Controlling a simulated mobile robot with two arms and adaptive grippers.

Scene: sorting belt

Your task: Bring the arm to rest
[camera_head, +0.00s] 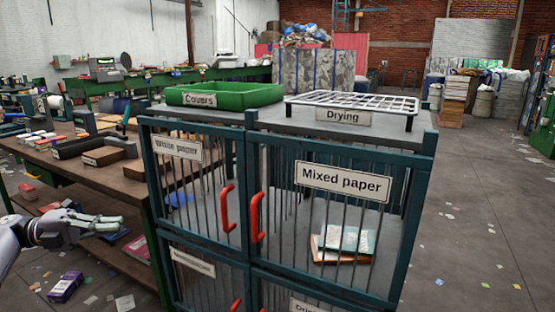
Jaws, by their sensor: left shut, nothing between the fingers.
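My left gripper (108,224) comes in from the left edge, low in the head view. Its fingers are shut with nothing between them. It is to the left of the barred cabinet (247,190), apart from it, and in front of the wooden workbench's lower shelf. My right gripper does not show.
The cabinet's barred doors with red handles (256,217) look closed; books (345,240) lie behind the "Mixed paper" door. A green tray (225,95) and a wire rack (352,102) sit on top. A workbench (120,178) stands left. Open floor, littered with scraps, lies right.

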